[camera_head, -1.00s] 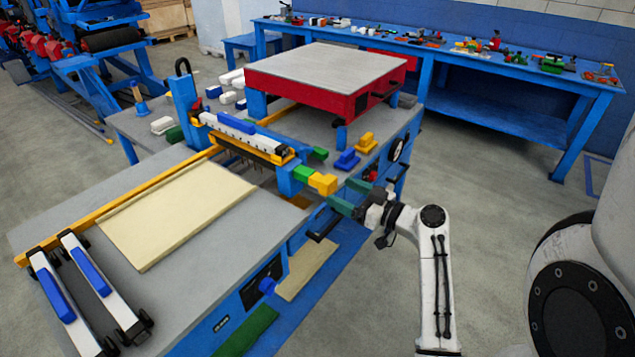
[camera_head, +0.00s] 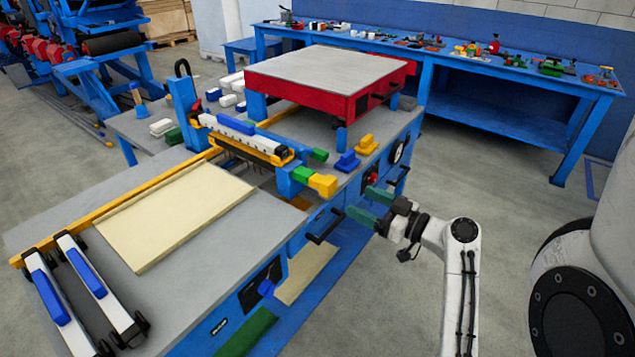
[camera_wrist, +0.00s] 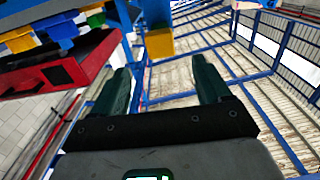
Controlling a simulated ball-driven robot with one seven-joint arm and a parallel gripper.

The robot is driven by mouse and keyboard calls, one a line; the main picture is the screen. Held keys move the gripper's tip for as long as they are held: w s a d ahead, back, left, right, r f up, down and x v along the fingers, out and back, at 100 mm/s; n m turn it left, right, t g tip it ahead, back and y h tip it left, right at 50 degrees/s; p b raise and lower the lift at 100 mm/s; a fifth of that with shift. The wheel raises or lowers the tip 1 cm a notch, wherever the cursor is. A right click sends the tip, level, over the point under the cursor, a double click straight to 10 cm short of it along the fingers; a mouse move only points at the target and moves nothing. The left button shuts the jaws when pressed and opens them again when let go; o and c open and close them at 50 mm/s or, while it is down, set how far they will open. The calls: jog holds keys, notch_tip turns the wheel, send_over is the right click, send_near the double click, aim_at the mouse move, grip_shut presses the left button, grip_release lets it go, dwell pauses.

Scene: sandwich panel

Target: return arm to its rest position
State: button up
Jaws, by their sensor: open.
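My gripper (camera_head: 368,206) has two dark green fingers. They are spread apart with nothing between them. In the head view it hangs in the air just right of the blue machine's front side, near a black handle (camera_head: 325,226). My white arm reaches up to it from the bottom right. In the wrist view my gripper (camera_wrist: 163,88) shows both fingers apart, with a yellow block (camera_wrist: 159,43) and blue frame parts beyond them.
The machine carries a pale panel (camera_head: 176,214) on its grey table (camera_head: 232,232). A red box with a grey top (camera_head: 325,70) stands behind. Green and yellow blocks (camera_head: 322,184) jut out near my gripper. A blue workbench (camera_head: 455,58) stands at the back. Floor on the right is clear.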

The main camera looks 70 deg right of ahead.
dwell(0.3)
jog(key=w+a+f+n+g+y, duration=0.1)
jog(key=w+a+f+g+y, duration=0.25)
jog(key=a+f, duration=0.5)
jog(key=w+a+f+n+g+y, duration=0.1)
jog(key=w+a+f+g+y, duration=0.3)
jog(key=a, duration=0.7)
jog(key=s+a+f+g+h, duration=0.3)
jog(key=s+a+f+g, duration=0.2)
jog(key=s+a+g, duration=0.4)
jog(key=shift+s+a, duration=0.7)
jog(key=shift+s, duration=0.2)
